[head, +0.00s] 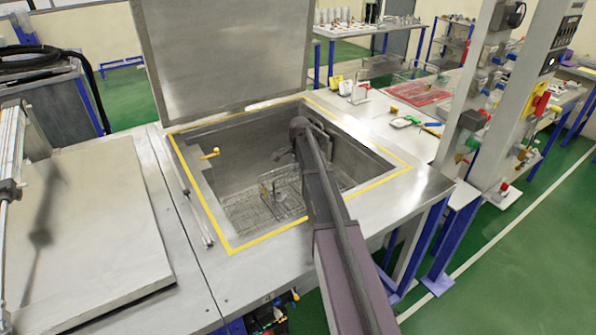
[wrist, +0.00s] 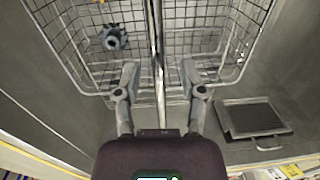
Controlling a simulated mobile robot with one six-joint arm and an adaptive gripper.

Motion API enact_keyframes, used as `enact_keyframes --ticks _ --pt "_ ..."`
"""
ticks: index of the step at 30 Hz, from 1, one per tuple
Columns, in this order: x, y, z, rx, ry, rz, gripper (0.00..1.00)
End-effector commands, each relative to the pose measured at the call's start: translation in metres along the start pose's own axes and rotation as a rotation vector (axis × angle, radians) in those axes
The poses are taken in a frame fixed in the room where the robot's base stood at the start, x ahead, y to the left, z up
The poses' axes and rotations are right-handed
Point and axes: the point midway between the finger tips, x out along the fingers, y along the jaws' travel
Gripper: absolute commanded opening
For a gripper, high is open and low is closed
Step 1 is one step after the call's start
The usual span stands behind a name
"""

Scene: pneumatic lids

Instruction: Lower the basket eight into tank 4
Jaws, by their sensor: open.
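The wire basket (head: 240,212) sits low inside the open tank (head: 235,160), which has a yellow-lined rim. Its mesh and a bright metal handle bar also show in the wrist view (wrist: 158,60). A dark gear-like part (wrist: 113,38) lies in the basket. My gripper (wrist: 159,76) is open, with one finger on each side of the handle bar and a gap on both sides. In the head view my arm reaches over the near rim into the tank and hides part of the basket. No tank number is readable.
The tank's lid (head: 225,55) stands raised at the back. A closed lid (head: 85,225) covers the place to the left. A control post (head: 490,110) stands at the right. A dark square plate (wrist: 252,118) lies beside the basket.

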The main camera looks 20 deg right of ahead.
Motion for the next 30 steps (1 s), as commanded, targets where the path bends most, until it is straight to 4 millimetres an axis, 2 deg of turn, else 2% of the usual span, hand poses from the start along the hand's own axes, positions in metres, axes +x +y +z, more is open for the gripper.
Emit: enact_keyframes --ticks 30 --pt "-0.080 -0.005 0.001 0.000 0.000 0.000 0.52"
